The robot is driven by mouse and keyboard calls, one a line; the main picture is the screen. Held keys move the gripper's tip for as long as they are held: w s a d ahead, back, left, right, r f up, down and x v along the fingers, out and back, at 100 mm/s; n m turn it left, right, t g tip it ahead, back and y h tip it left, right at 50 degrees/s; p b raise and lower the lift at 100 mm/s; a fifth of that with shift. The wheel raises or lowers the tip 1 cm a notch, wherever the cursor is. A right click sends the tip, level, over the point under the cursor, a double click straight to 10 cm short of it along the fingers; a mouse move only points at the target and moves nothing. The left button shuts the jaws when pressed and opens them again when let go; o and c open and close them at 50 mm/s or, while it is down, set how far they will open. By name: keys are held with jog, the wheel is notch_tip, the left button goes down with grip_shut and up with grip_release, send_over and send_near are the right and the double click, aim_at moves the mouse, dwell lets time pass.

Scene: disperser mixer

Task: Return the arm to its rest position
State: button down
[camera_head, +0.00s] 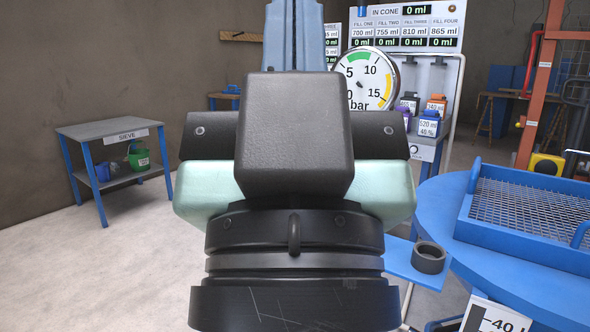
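My own arm end fills the middle of the view, large and close to the camera. It has a round black wrist at the bottom, a pale green body, and a black block on top, which I take to be my gripper (294,135). I see no fingertips, so its opening and anything between the fingers are hidden. It appears raised in front of the camera, with no visible contact with anything around it.
A blue round table (450,235) at right bears a blue mesh tray (535,205). A dark ring (429,258) sits on a blue plate. A pressure gauge (366,78) and fill panel (410,25) stand behind. A sieve table (115,128) is at left; floor there is clear.

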notch_tip(320, 180, up, 34)
jog(key=p, duration=3.1)
jog(key=shift+p, duration=0.4)
jog(key=shift+w, duration=0.1)
